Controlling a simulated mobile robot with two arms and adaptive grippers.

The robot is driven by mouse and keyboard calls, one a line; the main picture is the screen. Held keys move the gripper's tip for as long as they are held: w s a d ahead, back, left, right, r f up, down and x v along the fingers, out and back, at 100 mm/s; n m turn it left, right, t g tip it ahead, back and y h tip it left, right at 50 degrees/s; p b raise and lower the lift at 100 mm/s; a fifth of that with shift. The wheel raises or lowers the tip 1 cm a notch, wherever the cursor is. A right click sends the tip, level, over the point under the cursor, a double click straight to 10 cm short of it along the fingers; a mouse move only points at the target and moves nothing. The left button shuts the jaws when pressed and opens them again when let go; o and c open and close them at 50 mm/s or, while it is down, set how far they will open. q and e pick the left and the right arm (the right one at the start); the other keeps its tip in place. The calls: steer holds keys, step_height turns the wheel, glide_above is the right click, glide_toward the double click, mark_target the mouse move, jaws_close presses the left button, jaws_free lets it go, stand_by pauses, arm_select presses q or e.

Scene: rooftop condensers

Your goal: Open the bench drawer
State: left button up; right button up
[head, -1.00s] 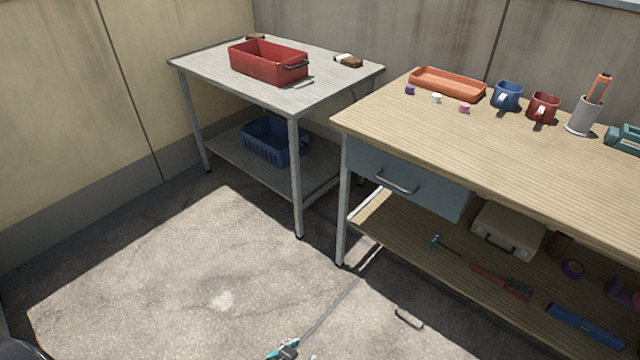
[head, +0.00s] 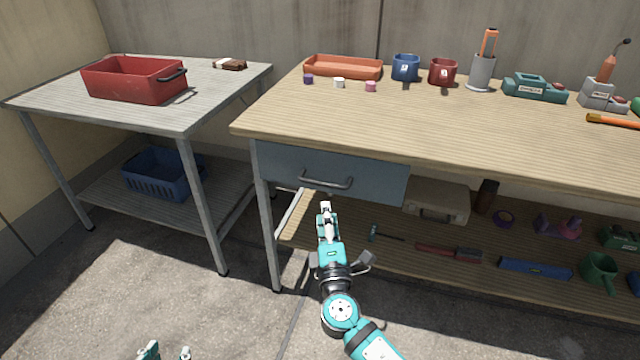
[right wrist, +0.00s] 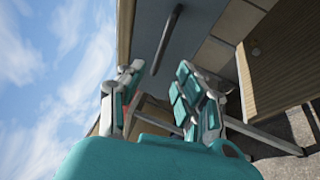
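The bench drawer (head: 375,181) has a blue-grey front under the left end of the wooden bench top (head: 430,125) and looks shut. Its grey bar handle (head: 326,183) is on the front; it also shows as a dark bar in the right wrist view (right wrist: 168,45). My right gripper (head: 326,207) is just below and in front of the handle, apart from it. In the right wrist view its fingers (right wrist: 158,85) stand apart with nothing between them. My left gripper (head: 168,352) is low at the bottom left edge, its two fingertips apart and empty.
A grey table (head: 215,92) with a red bin (head: 135,80) stands left of the bench. The lower shelf (head: 340,235) holds a beige case (head: 437,202) and several tools. An orange tray (head: 343,68) and mugs stand at the back of the bench top. Floor in front is clear.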

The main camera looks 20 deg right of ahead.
mark_target(322, 184)
steer(key=x, duration=0.9)
steer(key=shift+w, duration=0.1)
arm_select(q)
steer(key=shift+w+d+r+t+h, duration=0.3)
steer(key=shift+w+r+t, duration=0.35)
steer(key=shift+r, duration=0.2)
arm_select(e)
steer(key=shift+w+d+r, duration=0.1)
steer(key=shift+w, duration=0.25)
jaws_close()
